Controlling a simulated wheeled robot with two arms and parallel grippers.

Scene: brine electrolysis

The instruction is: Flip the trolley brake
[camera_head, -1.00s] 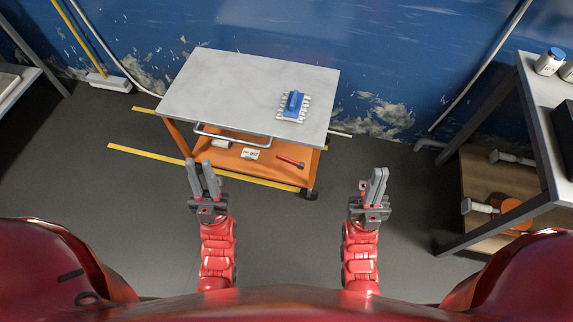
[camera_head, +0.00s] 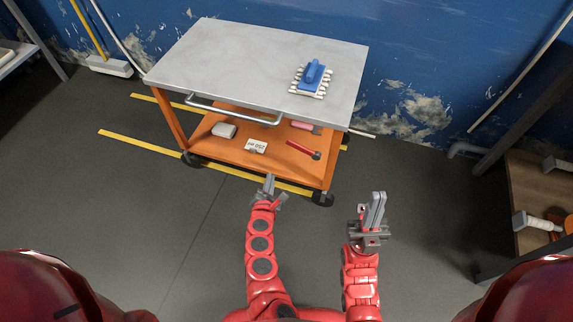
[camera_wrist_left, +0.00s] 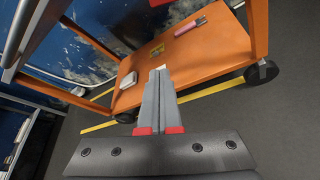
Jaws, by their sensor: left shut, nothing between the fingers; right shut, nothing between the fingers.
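The trolley has a grey top (camera_head: 240,60), an orange lower shelf (camera_head: 220,148) and a curved metal handle (camera_head: 232,112) on its near side. Its dark wheels show at the near left (camera_head: 192,159) and near right (camera_head: 323,199); I cannot make out a brake lever on them. My left gripper (camera_head: 269,182) is shut and empty, in front of the trolley's near lower edge. In the left wrist view its fingers (camera_wrist_left: 158,88) point toward the lower shelf (camera_wrist_left: 205,55), with a wheel (camera_wrist_left: 262,72) at the right. My right gripper (camera_head: 376,208) is shut and empty, right of the near right wheel.
A red-handled tool (camera_head: 303,149), a small labelled card (camera_head: 255,146) and a white block (camera_head: 224,130) lie on the shelf. A shelving unit (camera_head: 530,180) stands at the right. The floor in front is clear.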

